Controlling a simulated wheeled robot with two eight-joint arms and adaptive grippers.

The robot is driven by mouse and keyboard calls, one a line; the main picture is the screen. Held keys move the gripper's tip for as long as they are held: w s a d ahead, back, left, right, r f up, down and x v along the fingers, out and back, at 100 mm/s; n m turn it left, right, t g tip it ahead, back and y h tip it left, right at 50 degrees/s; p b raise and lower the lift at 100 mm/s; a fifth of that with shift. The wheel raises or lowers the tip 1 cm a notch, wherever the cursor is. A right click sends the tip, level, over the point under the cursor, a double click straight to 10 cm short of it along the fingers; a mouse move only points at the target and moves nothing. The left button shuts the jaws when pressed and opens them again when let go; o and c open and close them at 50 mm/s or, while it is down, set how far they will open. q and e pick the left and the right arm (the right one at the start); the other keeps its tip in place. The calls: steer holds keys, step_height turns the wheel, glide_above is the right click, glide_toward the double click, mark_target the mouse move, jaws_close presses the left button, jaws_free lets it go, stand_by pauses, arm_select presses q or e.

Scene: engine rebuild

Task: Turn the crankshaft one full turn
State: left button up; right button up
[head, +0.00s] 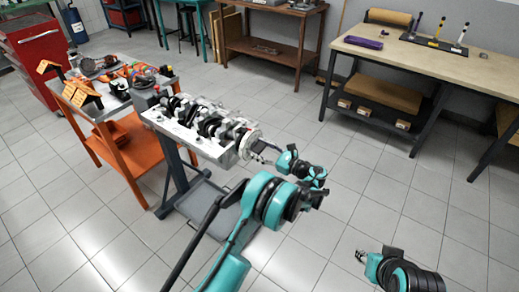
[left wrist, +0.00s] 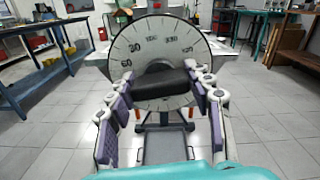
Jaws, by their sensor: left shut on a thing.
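The crankshaft (head: 210,124) lies in the silver engine block (head: 165,124) on a dark stand. A round degree wheel (head: 249,143) sits on its near end. In the left wrist view the degree wheel (left wrist: 160,40) faces me, with printed numbers and a black bar (left wrist: 155,91) across its lower middle. My left gripper (head: 264,153) is at the wheel end; in its wrist view its purple-padded fingers (left wrist: 160,98) are on both sides of the black bar, shut on it. My right gripper (head: 362,257) is low at the bottom right, away from the engine; its finger opening is unclear.
An orange cart (head: 110,150) with parts and tools stands left of the engine stand (head: 185,185). A workbench (head: 440,68) stands at the back right, and a red tool cabinet (head: 35,55) at the back left. The tiled floor right of the engine is open.

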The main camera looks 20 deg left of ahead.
arm_select(q)
steer(key=m, duration=0.5)
steer(key=shift+m, duration=2.6)
steer(key=o, duration=1.2)
steer(key=shift+c, duration=0.2)
steer(key=shift+d, duration=0.1)
steer(key=v, duration=1.1)
steer(key=shift+s+d, duration=0.15)
steer(key=shift+d, duration=0.25)
